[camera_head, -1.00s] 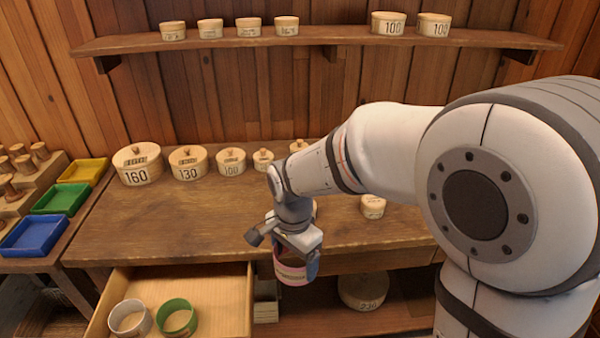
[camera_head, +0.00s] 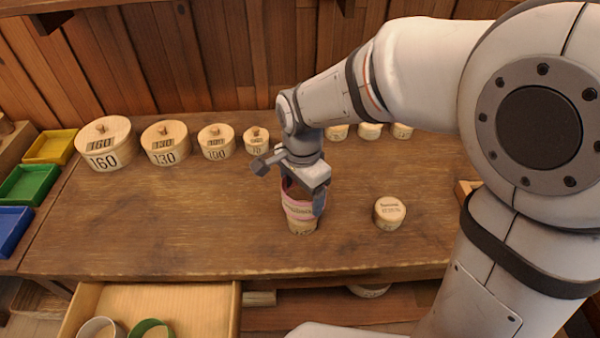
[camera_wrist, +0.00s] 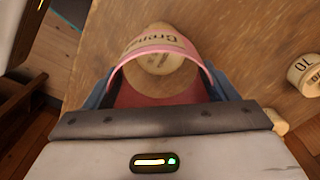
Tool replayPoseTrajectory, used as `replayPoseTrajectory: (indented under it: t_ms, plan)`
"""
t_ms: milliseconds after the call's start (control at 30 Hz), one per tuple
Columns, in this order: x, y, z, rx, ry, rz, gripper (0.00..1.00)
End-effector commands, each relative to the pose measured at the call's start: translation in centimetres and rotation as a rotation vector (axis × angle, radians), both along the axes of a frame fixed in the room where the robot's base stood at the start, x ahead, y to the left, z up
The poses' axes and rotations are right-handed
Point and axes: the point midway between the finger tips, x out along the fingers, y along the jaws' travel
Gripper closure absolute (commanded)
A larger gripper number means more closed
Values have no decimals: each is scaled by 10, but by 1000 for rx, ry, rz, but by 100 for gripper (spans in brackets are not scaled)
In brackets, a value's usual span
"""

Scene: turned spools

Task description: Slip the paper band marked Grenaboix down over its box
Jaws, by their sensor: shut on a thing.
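My gripper (camera_head: 304,196) is shut on a pink paper band (camera_head: 297,207), which has a pale label too small to read in the head view. A round wooden box (camera_head: 303,228) stands on the bench directly below the band. In the wrist view the band (camera_wrist: 128,95) shows its pink inside, and its thin rim crosses in front of the box (camera_wrist: 160,66). Lettering starting "Gren" shows near that rim. The band overlaps the box top in both views; I cannot tell whether it is around the box or just above it. The gripper hides the band's near side.
Another small box (camera_head: 390,212) stands to the right on the bench (camera_head: 200,225), also in the wrist view (camera_wrist: 304,75). Lidded boxes line the back, the largest marked 160 (camera_head: 106,145). Coloured trays (camera_head: 30,185) are at left. An open drawer (camera_head: 180,305) holds white and green bands.

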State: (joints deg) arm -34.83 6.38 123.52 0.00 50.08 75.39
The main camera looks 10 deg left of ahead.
Motion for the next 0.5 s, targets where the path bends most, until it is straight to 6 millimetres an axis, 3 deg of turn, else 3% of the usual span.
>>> replayPoseTrajectory:
  t_ms: [500]
  plan:
    - [-5, 6, -26, -1, 1, 20, 45]
